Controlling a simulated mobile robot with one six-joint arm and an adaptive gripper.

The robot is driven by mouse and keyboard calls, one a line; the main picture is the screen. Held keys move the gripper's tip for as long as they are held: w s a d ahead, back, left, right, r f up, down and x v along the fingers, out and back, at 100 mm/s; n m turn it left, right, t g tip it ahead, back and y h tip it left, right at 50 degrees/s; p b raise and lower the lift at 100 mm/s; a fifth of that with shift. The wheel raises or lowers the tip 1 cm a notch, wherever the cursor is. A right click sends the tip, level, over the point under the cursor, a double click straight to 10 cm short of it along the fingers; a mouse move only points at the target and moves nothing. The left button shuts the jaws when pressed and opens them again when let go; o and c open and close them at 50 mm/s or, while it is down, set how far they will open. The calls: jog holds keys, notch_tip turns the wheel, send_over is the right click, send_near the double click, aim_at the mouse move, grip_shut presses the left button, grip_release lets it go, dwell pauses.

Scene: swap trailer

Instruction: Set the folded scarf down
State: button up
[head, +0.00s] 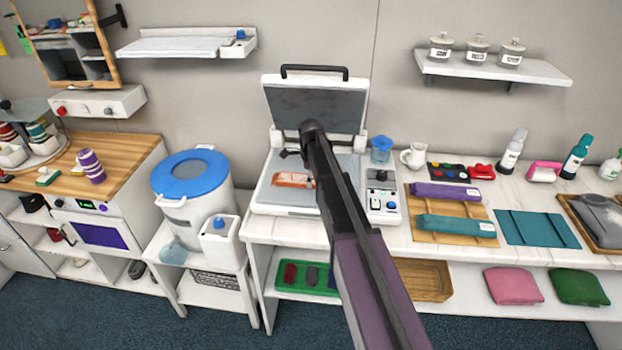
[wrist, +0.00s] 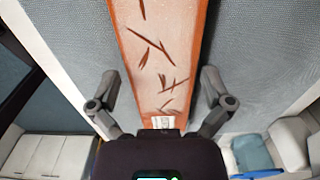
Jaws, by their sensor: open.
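The folded scarf (head: 292,180), orange with a pale top, lies flat on the grey lower plate (head: 268,194) of the opened press, left of my arm. In the wrist view the scarf (wrist: 158,45) is a long strip with dark slash marks and a small white tag at its near end. My gripper (wrist: 157,78) is open, with one finger on each side of the scarf and a gap to both edges. In the head view my arm hides most of my gripper and part of the plate.
The press lid (head: 316,108) stands raised behind the plate. A control box (head: 383,197) is close on the right. A wooden tray (head: 450,238) holds purple and teal folded pieces. A white bin with a blue lid (head: 160,182) stands left of the press.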

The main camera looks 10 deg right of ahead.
jog(key=shift+r, duration=0.2)
notch_tip(320, 180, up, 12)
jog(key=p, duration=1.2)
dwell(0.7)
jog(key=s+n, duration=2.1)
jog(key=s, duration=0.8)
jog(key=shift+n, duration=0.3)
jog(key=shift+f, duration=0.1)
